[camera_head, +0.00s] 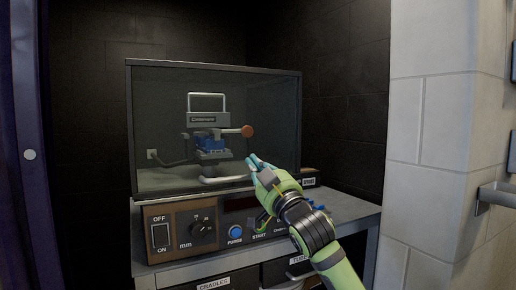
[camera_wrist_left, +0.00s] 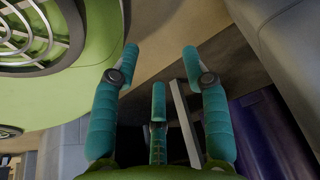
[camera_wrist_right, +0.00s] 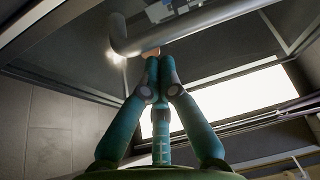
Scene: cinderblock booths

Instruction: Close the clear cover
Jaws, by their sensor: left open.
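The clear cover (camera_head: 275,125) is a see-through, dark-framed box in the head view. It stands around the press-like machine (camera_head: 203,118), and its lower edge appears down at the console top. A pale curved bar, apparently its handle (camera_head: 224,180), shows low on the front; a grey tube in the right wrist view (camera_wrist_right: 190,25) looks like the same bar. My right gripper (camera_head: 251,161) is in front of the cover's lower right. Its teal fingers (camera_wrist_right: 158,62) are together with nothing seen between them, close to the bar; contact is unclear. My left gripper (camera_wrist_left: 160,55) is open and empty.
Below the cover is a control console (camera_head: 182,225) with an on/off switch, a dial and a blue button (camera_head: 236,232). Labelled bins (camera_head: 215,284) sit under the bench. A pale block wall (camera_head: 430,140) stands at right. Dark walls close in behind.

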